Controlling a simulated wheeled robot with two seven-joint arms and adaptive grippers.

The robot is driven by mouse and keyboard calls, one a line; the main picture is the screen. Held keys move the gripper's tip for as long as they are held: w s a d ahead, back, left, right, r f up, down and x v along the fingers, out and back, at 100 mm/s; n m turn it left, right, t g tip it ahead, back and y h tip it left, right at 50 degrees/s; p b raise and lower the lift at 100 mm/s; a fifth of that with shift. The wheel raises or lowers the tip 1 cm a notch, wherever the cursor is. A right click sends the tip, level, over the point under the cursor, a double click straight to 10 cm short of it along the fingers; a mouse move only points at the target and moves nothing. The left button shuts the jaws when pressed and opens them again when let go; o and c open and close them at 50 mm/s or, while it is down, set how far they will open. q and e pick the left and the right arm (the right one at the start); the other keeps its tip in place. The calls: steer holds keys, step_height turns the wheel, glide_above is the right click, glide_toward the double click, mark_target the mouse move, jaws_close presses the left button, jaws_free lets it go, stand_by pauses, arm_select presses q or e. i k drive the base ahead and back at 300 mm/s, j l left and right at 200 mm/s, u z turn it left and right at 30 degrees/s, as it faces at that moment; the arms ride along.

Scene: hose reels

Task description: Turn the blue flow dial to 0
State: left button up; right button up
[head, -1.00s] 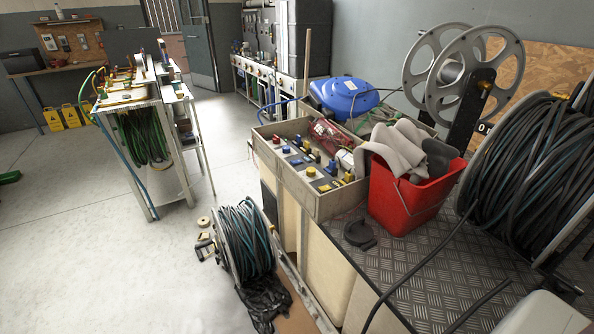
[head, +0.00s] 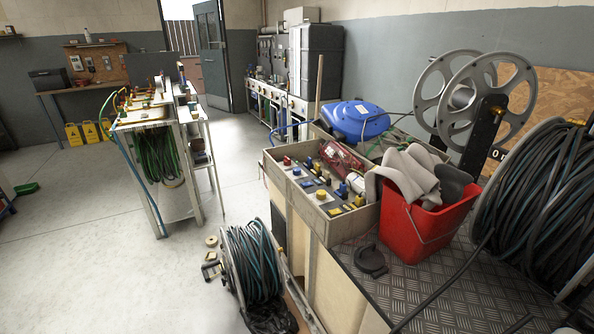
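Small blue knobs show on a control panel (head: 312,190) in the open beige box right of centre. One blue knob (head: 309,163) is near the panel's back, and another (head: 342,189) is closer to the front right. I cannot tell which one is the flow dial, and no scale or number is readable at this size. Red and yellow knobs sit among them, including a large yellow knob (head: 335,211) at the front. Neither of my grippers is in view.
A red bucket (head: 415,232) with grey gloves (head: 408,174) stands beside the box. A large hose reel (head: 540,200) is at the right. Another hose reel (head: 252,265) stands on the floor in front. A shelf cart (head: 160,165) is at left. Open floor (head: 80,260) lies left of the reel.

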mark_target(296, 171)
steer(key=i+j+z, duration=0.2)
steer(key=j+z, duration=0.25)
steer(key=i+j+z, duration=0.1)
steer(key=j+z, duration=0.35)
steer(key=j, duration=0.25)
steer(key=j+z, duration=0.4)
steer(key=j, duration=0.25)
